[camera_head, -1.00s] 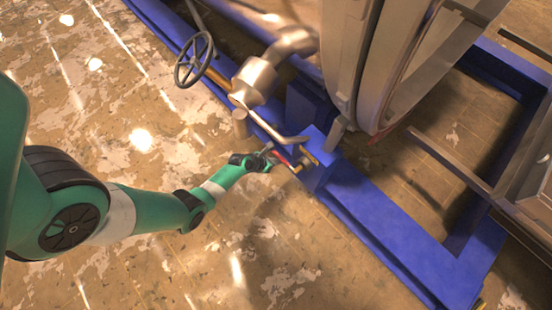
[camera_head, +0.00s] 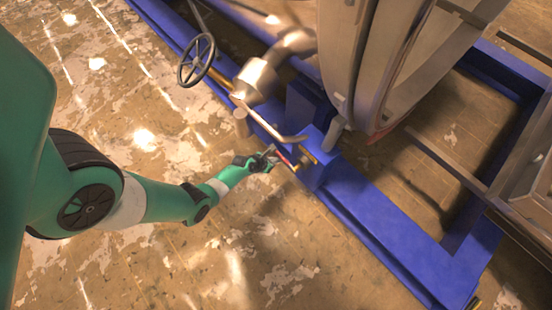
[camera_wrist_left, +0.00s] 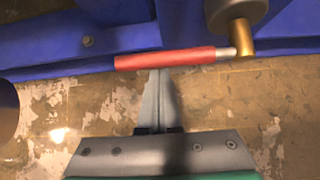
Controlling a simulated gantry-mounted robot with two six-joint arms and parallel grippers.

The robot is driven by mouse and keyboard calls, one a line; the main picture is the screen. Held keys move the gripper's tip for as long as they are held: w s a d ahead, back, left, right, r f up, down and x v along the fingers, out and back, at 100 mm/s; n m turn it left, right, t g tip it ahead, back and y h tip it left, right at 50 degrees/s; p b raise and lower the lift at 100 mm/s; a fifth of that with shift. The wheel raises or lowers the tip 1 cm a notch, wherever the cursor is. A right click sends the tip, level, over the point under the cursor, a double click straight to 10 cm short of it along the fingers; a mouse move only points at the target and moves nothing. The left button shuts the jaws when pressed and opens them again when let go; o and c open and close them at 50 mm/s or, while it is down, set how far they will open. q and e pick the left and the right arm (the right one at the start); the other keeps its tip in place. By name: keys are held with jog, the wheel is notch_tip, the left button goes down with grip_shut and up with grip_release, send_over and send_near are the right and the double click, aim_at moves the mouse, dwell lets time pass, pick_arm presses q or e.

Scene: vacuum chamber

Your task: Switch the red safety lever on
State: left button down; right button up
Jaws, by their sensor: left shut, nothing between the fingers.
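The red safety lever (camera_wrist_left: 165,59) lies nearly level across the left wrist view, its right end joined by a silver shank to a brass fitting (camera_wrist_left: 241,38). In the head view the red lever (camera_head: 284,158) is small, at the side of the blue frame. My left gripper (camera_wrist_left: 158,75) is shut and empty, its fingertips right at the lower edge of the lever. I cannot tell whether they touch it. In the head view the left gripper (camera_head: 272,153) is beside the lever. My right gripper is not in view.
The blue frame (camera_head: 375,225) runs diagonally behind the lever. A silver pipe (camera_head: 255,80) and a dark handwheel (camera_head: 195,60) stand further back left, and the large chamber (camera_head: 345,50) is above right. The worn floor (camera_head: 150,110) on the left is clear.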

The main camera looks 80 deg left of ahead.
pick_arm(q)
jog(key=s+f+p+v, duration=0.1)
jog(key=p+v, duration=0.7)
jog(key=v, duration=0.1)
jog(key=shift+s+d, duration=0.3)
jog(key=shift+d, duration=0.1)
jog(key=shift+f, duration=0.1)
